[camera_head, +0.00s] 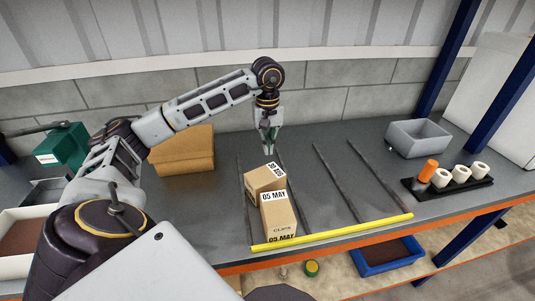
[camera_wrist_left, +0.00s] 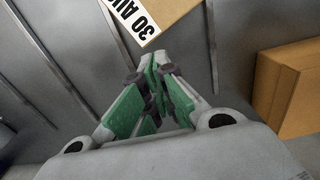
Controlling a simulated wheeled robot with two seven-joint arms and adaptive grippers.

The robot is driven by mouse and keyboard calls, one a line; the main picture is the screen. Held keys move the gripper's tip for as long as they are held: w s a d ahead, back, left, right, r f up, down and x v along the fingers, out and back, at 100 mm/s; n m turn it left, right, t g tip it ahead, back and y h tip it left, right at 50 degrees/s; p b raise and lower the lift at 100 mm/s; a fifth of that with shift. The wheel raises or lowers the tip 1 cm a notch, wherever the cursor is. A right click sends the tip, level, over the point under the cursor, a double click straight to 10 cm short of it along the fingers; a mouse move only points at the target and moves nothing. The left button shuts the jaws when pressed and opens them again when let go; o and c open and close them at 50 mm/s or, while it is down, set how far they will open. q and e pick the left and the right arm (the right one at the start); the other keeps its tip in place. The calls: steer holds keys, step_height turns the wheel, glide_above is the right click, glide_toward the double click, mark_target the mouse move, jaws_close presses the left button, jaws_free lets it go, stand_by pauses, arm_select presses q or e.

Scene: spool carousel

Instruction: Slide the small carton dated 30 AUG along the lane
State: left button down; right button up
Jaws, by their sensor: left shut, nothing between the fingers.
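The small carton dated 30 AUG (camera_head: 262,179) stands on the bench between two dark rails (camera_head: 297,183), its date label on top. A corner of it and its label also show at the top of the left wrist view (camera_wrist_left: 165,14). A carton dated 05 MAY (camera_head: 278,217) stands in front of it, on the near side, close against it. My left gripper (camera_head: 267,152) is shut and empty, pointing down just behind the 30 AUG carton. In the left wrist view its green fingertips (camera_wrist_left: 158,75) meet near the carton, with a small gap visible. My right gripper is not in view.
A yellow bar (camera_head: 332,232) crosses the near end of the lanes. A larger brown carton (camera_head: 184,155) stands left of the lanes. A grey bin (camera_head: 419,138) and a black rack (camera_head: 449,188) with white and orange spools stand at right. The right lane looks empty.

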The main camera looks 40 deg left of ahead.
arm_select(q)
steer(key=shift+r, duration=2.05)
